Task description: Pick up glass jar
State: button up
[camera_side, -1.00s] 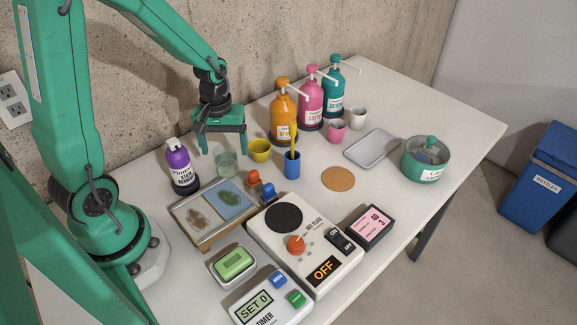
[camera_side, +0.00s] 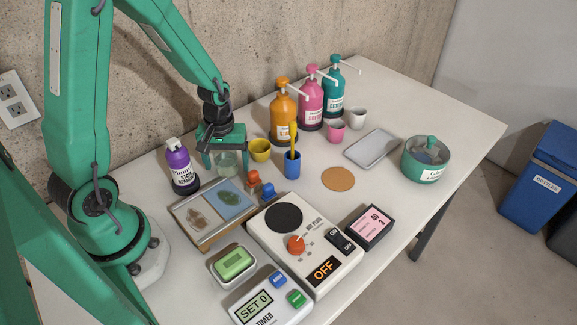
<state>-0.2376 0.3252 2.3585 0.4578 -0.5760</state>
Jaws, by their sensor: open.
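The glass jar (camera_side: 227,167) is a small clear, faintly green cup standing upright on the white table, left of the yellow cup (camera_side: 260,150). My gripper (camera_side: 226,165) points down over the jar, open. Its fingers reach down on the left and right of the jar, and its body covers the jar's upper part. I cannot tell whether either finger touches the glass.
A purple stain remover bottle (camera_side: 181,168) stands close at the left. A blue cup (camera_side: 291,165) with a yellow stick and a tray (camera_side: 206,238) with two samples are nearby. Pump bottles (camera_side: 283,118) stand behind. A hot plate (camera_side: 326,228) is in front.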

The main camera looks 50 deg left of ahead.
jog(key=c, duration=1.2)
jog(key=shift+r, duration=0.25)
jog(key=shift+d+r, duration=0.1)
jog(key=shift+r, duration=1.8)
jog(key=shift+s+d+r, duration=0.55)
jog(key=shift+d+r, duration=0.55)
jog(key=shift+d, duration=0.7)
jog(key=shift+s+d+r, duration=0.6)
jog(key=shift+d+r, duration=0.5)
jog(key=shift+d, duration=0.7)
jog(key=shift+s+d+r, duration=0.55)
jog(key=shift+d+r, duration=0.55)
jog(key=shift+d, duration=0.7)
jog(key=shift+d, duration=0.1)
